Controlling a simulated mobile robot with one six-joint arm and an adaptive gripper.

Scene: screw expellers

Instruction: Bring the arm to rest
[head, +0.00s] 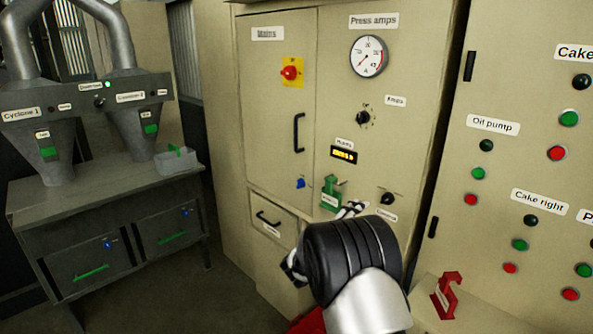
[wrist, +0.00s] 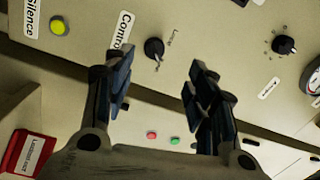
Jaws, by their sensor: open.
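My arm's black and silver wrist (head: 352,262) reaches up from the bottom of the head view, in front of the beige cabinet. My gripper (wrist: 158,80) shows in the wrist view with its two dark fingers spread wide apart and nothing between them. In the head view the wrist mostly hides the gripper; only striped bits show beside it. Beyond the fingers in the wrist view are a panel face with a black knob (wrist: 154,48) by a partly hidden "Control" label. I cannot tell how far the fingers are from the panel.
The cabinet (head: 275,120) carries a red-yellow mains switch (head: 291,72), a press amps gauge (head: 368,56) and a green piece (head: 331,192). A red holder (head: 446,295) stands right of my wrist. At left are cyclones over a bench (head: 100,190) with a clear tub (head: 176,160). Floor shows between.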

